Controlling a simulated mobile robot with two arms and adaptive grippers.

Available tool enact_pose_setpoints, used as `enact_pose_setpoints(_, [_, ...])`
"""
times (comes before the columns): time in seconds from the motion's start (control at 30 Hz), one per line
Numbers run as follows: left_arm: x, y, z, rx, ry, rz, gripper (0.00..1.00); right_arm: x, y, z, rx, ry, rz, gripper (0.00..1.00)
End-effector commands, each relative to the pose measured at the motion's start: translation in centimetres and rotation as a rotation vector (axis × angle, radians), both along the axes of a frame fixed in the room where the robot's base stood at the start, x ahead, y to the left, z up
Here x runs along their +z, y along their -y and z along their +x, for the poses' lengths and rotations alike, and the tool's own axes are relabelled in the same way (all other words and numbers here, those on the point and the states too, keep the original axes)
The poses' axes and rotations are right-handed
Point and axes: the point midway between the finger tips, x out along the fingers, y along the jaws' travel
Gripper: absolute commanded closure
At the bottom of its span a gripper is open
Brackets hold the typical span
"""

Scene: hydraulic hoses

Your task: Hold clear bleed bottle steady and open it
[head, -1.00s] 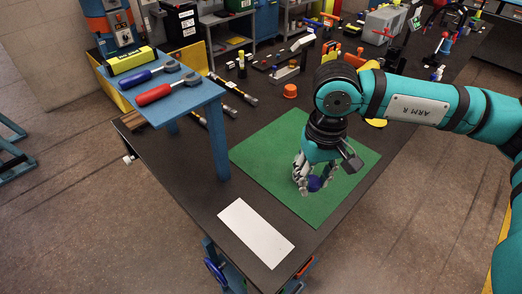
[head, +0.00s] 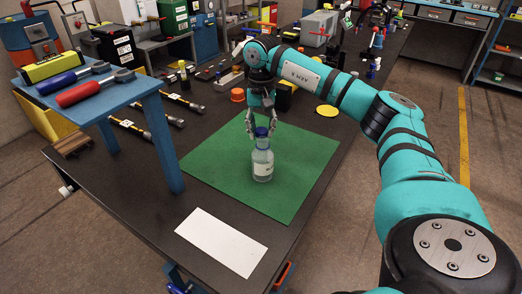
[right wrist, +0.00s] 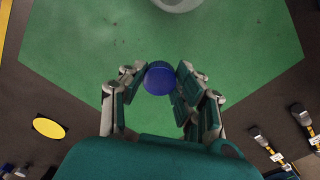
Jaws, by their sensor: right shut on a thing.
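A clear bottle (head: 262,165) with a white label stands upright on the green mat (head: 215,160). My right gripper (head: 261,128) hangs pointing down at the height of the bottle's neck. Its fingers are shut on a blue cap (right wrist: 160,78), which also shows in the head view (head: 261,132). In the head view the cap lines up with the bottle's top. In the right wrist view a pale rounded shape, probably the bottle, is cut off at the top edge, with green mat between it and the cap. My left gripper is out of view.
A white sheet (head: 220,241) lies at the front of the dark table. A blue stand (head: 150,83) at the left bears screwdriver-like tools. Bare mat surrounds the bottle.

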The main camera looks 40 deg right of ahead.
Motion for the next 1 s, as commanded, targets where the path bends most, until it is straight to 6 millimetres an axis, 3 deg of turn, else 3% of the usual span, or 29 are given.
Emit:
enact_pose_setpoints(0.1, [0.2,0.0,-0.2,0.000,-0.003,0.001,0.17,-1.9,0.0,-0.1,0.001,-0.002,-0.001,1.00])
enact_pose_setpoints(0.33, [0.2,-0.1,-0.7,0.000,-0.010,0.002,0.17,-3.8,0.0,0.0,0.001,-0.001,0.001,1.00])
enact_pose_setpoints(0.5, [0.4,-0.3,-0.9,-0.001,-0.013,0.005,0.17,-6.2,0.0,-0.1,0.001,-0.003,0.000,1.00])
enact_pose_setpoints(1.0, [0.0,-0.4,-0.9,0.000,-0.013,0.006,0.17,-7.3,-0.1,0.0,0.002,0.000,0.000,1.00])
